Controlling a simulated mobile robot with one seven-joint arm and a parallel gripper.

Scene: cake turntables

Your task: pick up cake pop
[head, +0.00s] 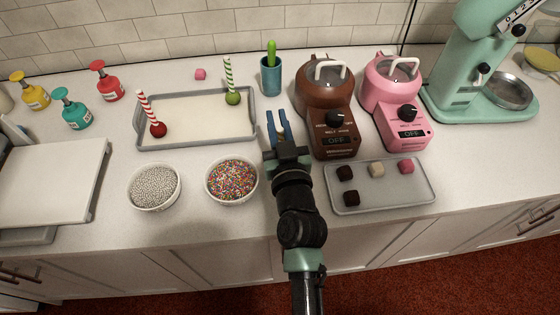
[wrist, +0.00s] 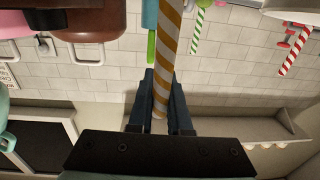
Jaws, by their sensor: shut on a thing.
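My gripper (head: 279,127) is shut on a gold-and-white striped cake pop stick (wrist: 168,45), which stands between its blue fingers in the wrist view. The ball of this cake pop is not visible, and in the head view the stick is mostly hidden by my gripper. A red cake pop (head: 158,129) with a red-and-white stick rests at the left of the grey tray (head: 196,143). A green cake pop (head: 233,98) with a green-and-white stick rests at the tray's right. Both striped sticks also show in the wrist view.
The brown melter (head: 325,95) stands close to the right of my gripper, with a pink melter (head: 392,90) beyond. A teal cup (head: 271,77) stands behind. A sprinkle bowl (head: 231,200) is at front left; a small tray (head: 385,203) holds cubes at front right.

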